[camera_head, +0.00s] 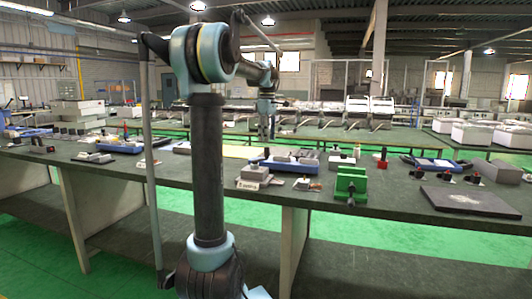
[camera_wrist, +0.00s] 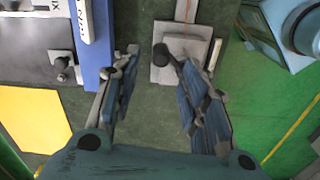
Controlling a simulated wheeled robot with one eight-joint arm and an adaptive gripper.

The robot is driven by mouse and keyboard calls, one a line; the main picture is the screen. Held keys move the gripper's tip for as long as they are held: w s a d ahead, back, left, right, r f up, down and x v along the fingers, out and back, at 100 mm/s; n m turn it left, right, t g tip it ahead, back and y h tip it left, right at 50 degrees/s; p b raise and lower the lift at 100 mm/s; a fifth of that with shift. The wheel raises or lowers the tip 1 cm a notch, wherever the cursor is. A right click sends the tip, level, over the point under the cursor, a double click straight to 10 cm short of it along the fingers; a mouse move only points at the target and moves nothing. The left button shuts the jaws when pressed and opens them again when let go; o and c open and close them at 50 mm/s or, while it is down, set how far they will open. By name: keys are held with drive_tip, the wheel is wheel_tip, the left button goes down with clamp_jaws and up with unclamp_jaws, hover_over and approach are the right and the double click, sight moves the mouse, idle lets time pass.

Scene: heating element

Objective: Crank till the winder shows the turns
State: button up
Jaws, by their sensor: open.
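My gripper (camera_wrist: 155,68) is open and points down over the bench, with blue-grey fingers on both sides of the wrist view. In the head view my gripper (camera_head: 266,132) hangs above the far part of the bench. A grey block with a pale plate (camera_wrist: 184,54) lies just ahead of the fingers. A dark round knob (camera_wrist: 161,52) shows at its left side, between the fingertip lines; I cannot tell whether a finger touches it. A pale bar with a red line (camera_wrist: 186,10) runs up from the block. I cannot tell for sure which part is the winder, and no turn count is readable.
A blue-edged fixture (camera_wrist: 95,45) lies left of the fingers, with a yellow sheet (camera_wrist: 32,118) below it. In the head view a green vise (camera_head: 351,184), a grey box (camera_head: 254,174) and a dark plate (camera_head: 470,201) occupy the bench (camera_head: 310,200).

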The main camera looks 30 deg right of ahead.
sight(267, 158)
wheel_tip(267, 158, down, 7)
drive_tip(key=shift+r, duration=0.1)
idle(0.4)
clamp_jaws()
drive_tip(key=shift+d, duration=0.15)
